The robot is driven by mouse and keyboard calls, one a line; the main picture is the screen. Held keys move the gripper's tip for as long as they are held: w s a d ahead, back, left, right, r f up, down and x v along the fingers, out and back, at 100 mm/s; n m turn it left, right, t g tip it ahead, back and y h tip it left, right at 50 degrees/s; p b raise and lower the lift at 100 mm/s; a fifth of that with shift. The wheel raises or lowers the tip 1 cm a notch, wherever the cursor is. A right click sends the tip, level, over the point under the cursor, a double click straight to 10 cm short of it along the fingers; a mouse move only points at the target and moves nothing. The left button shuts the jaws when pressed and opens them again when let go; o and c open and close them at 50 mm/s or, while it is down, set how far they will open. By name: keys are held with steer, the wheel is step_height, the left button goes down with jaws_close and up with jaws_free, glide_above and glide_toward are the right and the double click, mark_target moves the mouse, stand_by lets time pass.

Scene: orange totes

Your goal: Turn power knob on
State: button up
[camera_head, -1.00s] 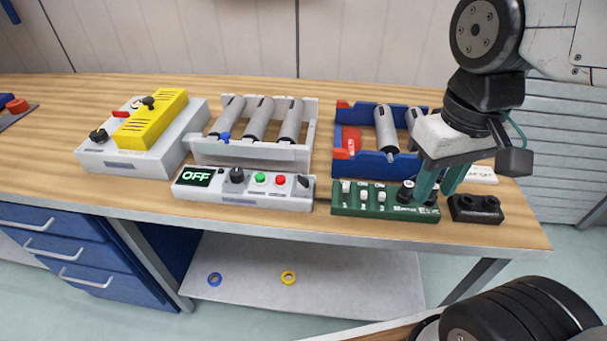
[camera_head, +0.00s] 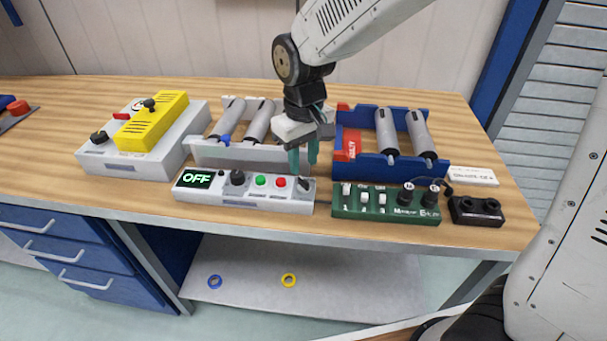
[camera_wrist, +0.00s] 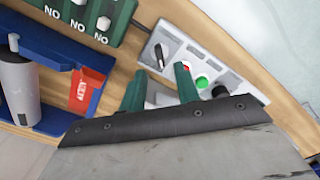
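A white control panel (camera_head: 215,196) sits near the table's front edge. Its display (camera_head: 194,178) reads OFF. It carries a black round knob (camera_head: 237,176), a green button (camera_head: 260,180), a red button (camera_head: 281,183) and a black pointer knob (camera_head: 304,182) at the right end. I cannot read which knob is labelled power. My gripper (camera_head: 303,165) is open and empty, pointing down above the panel's right end. In the wrist view, the pointer knob (camera_wrist: 158,55) lies just beyond the gap between the fingertips (camera_wrist: 160,74), apparently untouched.
A grey rack (camera_head: 208,153) with rollers stands behind the panel, close to my gripper. A blue bin (camera_head: 376,168) with rollers and a green switch box (camera_head: 372,211) are to the right. A yellow-topped box (camera_head: 150,122) is at left. Bare table lies along the front edge.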

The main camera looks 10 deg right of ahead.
mark_target(304, 180)
step_height(304, 180, down, 5)
steer(key=shift+f, duration=0.1)
stand_by(0.3)
jaws_close()
